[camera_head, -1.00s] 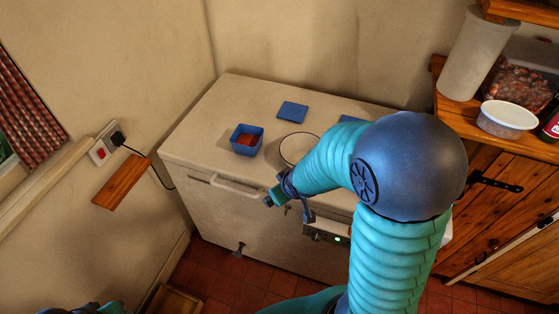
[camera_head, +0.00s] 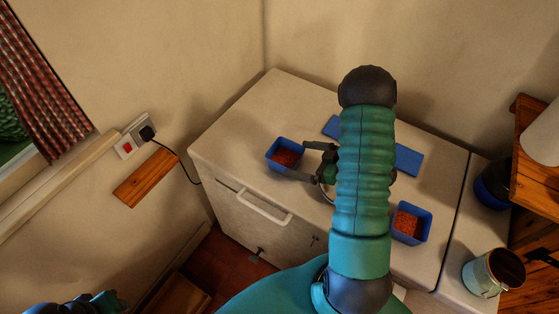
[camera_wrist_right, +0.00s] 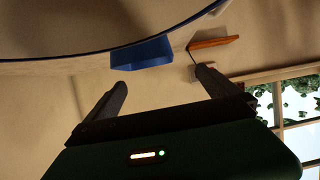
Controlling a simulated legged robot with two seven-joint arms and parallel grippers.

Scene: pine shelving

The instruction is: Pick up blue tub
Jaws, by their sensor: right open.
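A blue tub (camera_head: 284,158) with reddish contents stands upright on the left part of the white chest top. My right gripper (camera_head: 297,160) is open, its two fingers pointing left at the tub's right side. In the right wrist view the blue tub (camera_wrist_right: 142,54) shows ahead of the open right gripper (camera_wrist_right: 162,80), beyond the fingertips; contact cannot be told. A second blue tub (camera_head: 411,223) with reddish contents stands right of my right arm. Part of my left arm shows at the bottom left; its jaws cannot be made out.
Flat blue pieces (camera_head: 408,160) lie at the back of the white chest top (camera_head: 232,148), partly hidden by my right arm. A mug-like container (camera_head: 482,274) and a dark blue pot (camera_head: 493,186) are at the right. A wooden shelf (camera_head: 535,180) juts in there.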

